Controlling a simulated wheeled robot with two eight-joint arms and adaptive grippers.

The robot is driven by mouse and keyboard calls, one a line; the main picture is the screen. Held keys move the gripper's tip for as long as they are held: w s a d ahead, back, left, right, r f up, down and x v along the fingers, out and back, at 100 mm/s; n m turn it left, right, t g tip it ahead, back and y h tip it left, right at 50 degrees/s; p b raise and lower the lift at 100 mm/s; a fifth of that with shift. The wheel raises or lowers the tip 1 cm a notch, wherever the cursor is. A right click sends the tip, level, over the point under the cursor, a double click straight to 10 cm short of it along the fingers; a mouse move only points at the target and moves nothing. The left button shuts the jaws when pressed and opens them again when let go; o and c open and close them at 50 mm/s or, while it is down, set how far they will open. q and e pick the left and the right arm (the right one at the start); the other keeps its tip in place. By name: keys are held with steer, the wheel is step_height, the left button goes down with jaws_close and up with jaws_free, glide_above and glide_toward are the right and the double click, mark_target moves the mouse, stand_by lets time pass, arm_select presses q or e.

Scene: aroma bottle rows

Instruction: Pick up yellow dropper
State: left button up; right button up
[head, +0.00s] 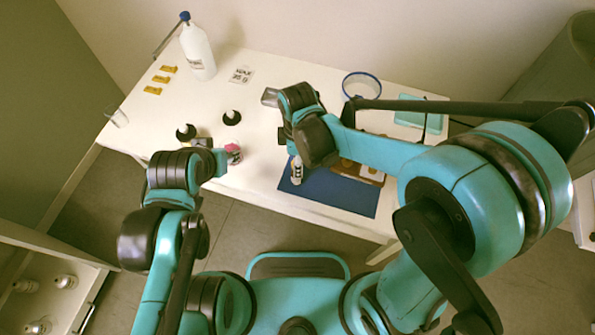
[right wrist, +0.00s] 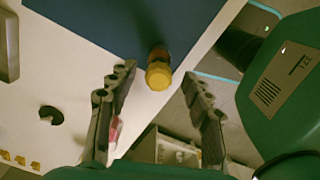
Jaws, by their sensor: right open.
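The yellow dropper (right wrist: 158,74) shows end-on in the right wrist view, a round yellow top with an amber part behind it, near the blue mat's edge. My right gripper (right wrist: 155,97) is open, its two black fingers on either side of the yellow top in that view, with no contact visible. In the head view, a small bottle with a white label (head: 297,172) stands on the blue mat (head: 335,195) just below my right wrist; its top is hidden. My left gripper (head: 222,161) is beside a pink-topped item (head: 234,152); its jaw opening is unclear.
A wooden rack (head: 372,174) with round items stands on the mat. Behind are a clear round dish with a blue rim (head: 361,85) and a teal tray (head: 415,117). A white wash bottle (head: 197,50), yellow pieces (head: 160,79) and black round items (head: 231,117) are left.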

steer(key=shift+f, duration=0.8)
steer(key=shift+r, duration=0.1)
steer(key=shift+c, duration=0.9)
steer(key=c, duration=0.6)
steer(key=shift+o, duration=0.2)
step_height(320, 180, up, 10)
steer(key=p, duration=0.4)
